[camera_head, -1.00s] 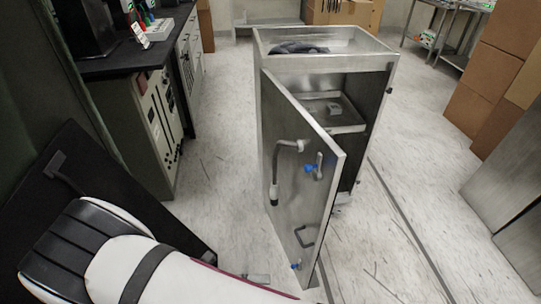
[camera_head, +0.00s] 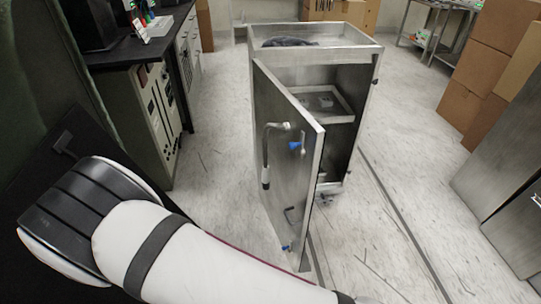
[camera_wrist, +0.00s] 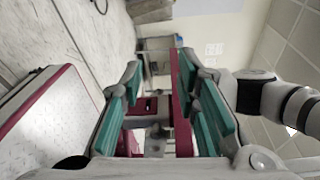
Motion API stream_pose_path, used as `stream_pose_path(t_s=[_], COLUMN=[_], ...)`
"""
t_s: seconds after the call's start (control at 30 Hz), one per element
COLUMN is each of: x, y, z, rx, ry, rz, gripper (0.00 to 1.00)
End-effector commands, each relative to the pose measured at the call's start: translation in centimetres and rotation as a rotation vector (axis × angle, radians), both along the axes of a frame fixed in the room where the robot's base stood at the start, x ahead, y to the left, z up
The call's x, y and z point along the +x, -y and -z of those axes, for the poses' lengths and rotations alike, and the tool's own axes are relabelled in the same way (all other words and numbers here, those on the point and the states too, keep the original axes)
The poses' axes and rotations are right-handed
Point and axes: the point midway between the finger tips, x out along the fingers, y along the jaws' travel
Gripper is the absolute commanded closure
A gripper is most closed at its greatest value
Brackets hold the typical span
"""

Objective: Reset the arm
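My gripper (camera_wrist: 162,95) shows in the wrist view with its two teal-padded fingers spread apart. I see nothing held between them. The gripper is outside the head view. There, my white arm runs along the lower left toward the bottom edge. A metal cabinet (camera_head: 316,52) stands in the middle of the head view. Its door (camera_head: 283,165) is swung open toward me, with a bent handle on its face and blue parts near its edge. A tray-like shelf (camera_head: 325,101) shows inside, and a dark item (camera_head: 290,42) lies in the recessed top.
A black-topped counter (camera_head: 140,48) with drawers lines the left. Cardboard boxes (camera_head: 488,75) are stacked at the right, above a steel surface (camera_head: 500,180). A metal table (camera_head: 433,30) stands at the back right. Pale floor is clear on both sides of the cabinet.

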Motion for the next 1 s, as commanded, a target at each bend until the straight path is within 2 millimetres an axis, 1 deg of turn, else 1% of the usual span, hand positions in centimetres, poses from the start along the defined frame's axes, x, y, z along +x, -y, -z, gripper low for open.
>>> stream_pose_path(t_s=[0.27,0.37,0.47,0.6,0.73,0.87,1.0], x=[1.6,2.3,3.1,3.9,4.2,3.9,3.0], y=[0.7,1.4,2.5,4.5,6.8,9.2,11.8], z=[-3.1,-4.7,-6.8,-9.9,-12.5,-14.8,-16.8], rx=[0.100,0.147,0.202,0.274,0.322,0.355,0.372], ry=[0.135,0.213,0.318,0.490,0.653,0.818,0.999], rz=[0.120,0.189,0.284,0.441,0.595,0.756,0.934], gripper=[0.71,0.71,0.71,0.71,0.71,0.71,0.71])
